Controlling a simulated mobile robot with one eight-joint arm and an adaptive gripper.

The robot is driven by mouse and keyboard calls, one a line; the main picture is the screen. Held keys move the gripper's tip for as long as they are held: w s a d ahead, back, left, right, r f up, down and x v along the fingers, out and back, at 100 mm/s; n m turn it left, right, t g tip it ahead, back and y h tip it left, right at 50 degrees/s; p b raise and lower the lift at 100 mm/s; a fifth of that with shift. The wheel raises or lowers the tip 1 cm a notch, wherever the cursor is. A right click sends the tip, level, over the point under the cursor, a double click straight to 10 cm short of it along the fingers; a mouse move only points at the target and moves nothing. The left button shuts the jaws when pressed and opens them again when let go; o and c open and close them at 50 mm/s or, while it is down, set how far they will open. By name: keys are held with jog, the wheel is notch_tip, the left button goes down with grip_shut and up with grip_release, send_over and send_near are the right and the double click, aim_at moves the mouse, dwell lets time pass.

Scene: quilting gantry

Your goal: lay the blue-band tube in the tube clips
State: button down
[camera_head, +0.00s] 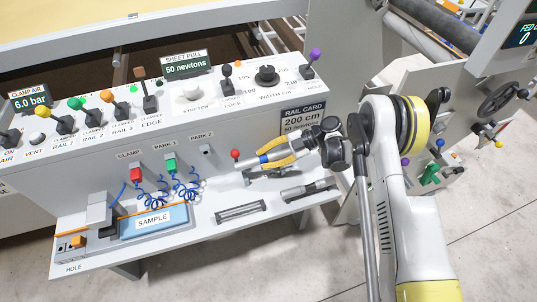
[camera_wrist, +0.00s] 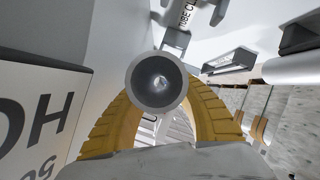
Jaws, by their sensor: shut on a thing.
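My gripper (camera_head: 268,158) has yellow fingers and is shut on a grey tube (camera_head: 247,163), held in front of the console's face above the shelf. A small patch of blue shows beside the fingers in the head view. In the wrist view the tube (camera_wrist: 158,80) is seen end-on as a round hollow end between the yellow fingers, and its band is hidden. A label beginning "TUBE CL" (camera_wrist: 190,14) stands just beyond the tube in the wrist view. The clips themselves are not clearly seen, and contact with them cannot be told.
The shelf holds a slotted grey holder (camera_head: 240,211), a blue SAMPLE pad (camera_head: 154,222) and a grey cylinder (camera_head: 308,190) at its right end. Red (camera_head: 136,174) and green (camera_head: 170,165) plugs with coiled blue hoses are further left.

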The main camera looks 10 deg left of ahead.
jog(key=shift+s+f+b, duration=0.1)
jog(key=shift+f+b, duration=0.55)
jog(key=shift+f, duration=1.75)
jog(key=shift+f, duration=0.4)
jog(key=c, duration=1.2)
grip_release()
jog(key=shift+o, duration=0.2)
jog(key=v, duration=1.2)
